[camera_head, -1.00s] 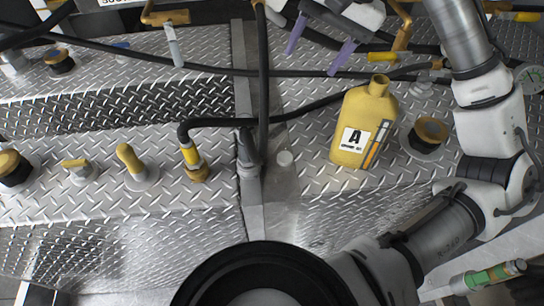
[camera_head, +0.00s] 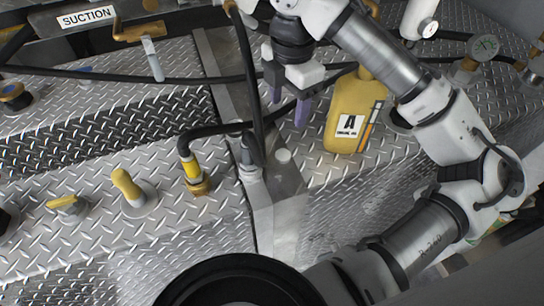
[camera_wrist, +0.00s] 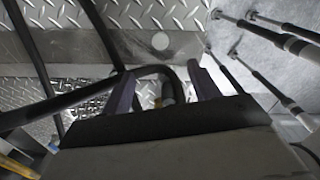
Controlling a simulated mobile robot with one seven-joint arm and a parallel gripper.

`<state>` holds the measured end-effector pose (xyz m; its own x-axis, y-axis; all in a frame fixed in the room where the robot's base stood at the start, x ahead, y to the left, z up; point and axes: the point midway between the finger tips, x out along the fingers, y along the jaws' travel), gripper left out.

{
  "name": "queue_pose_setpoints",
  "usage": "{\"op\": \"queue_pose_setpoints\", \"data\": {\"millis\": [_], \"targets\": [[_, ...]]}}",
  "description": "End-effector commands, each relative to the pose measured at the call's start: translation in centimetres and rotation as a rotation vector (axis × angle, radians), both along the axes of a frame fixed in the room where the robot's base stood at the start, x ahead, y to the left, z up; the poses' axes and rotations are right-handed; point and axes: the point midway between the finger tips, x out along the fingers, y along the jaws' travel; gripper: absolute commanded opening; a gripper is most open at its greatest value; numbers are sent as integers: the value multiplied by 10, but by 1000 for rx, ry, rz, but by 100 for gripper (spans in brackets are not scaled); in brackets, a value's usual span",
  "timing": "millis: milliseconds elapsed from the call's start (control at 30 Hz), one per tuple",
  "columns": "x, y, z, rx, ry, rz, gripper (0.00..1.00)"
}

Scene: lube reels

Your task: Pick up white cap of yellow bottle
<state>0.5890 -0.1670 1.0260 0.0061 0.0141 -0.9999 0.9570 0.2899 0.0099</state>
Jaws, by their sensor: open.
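The white cap (camera_head: 283,155) is a small pale disc lying on the grey metal strip, left of the yellow bottle (camera_head: 342,138). In the wrist view the cap (camera_wrist: 160,40) lies beyond my fingertips, roughly centred between them. My gripper (camera_head: 290,104) has purple fingers spread apart with nothing between them. In the head view it is above and behind the cap, apart from it. In the wrist view my gripper (camera_wrist: 163,82) also shows open. The bottle stands upright with an "A" label; my arm hides part of its top.
A black hose (camera_head: 222,128) with a yellow fitting (camera_head: 193,171) runs left of the cap. A dark vertical hose (camera_head: 250,75) passes close to my gripper's left. Yellow valve handles (camera_head: 125,183) stand further left. The plate just in front of the cap is clear.

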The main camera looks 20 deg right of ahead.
Motion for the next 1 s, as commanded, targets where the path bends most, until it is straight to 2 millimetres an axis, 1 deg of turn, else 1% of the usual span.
{"op": "queue_pose_setpoints", "data": {"millis": [100,233,267,500,600,700,867,1000], "targets": [[-2,-3,-5,-13,4,95,61],[-3,-4,-14,-17,7,128,61],[-3,-4,-18,-16,8,129,61],[-3,-3,-65,-15,8,129,61],[-3,-3,-80,-15,7,128,61],[-3,-3,-89,-15,6,129,61],[-2,-2,-98,-16,7,129,61],[-1,0,-116,-15,7,128,61]]}}
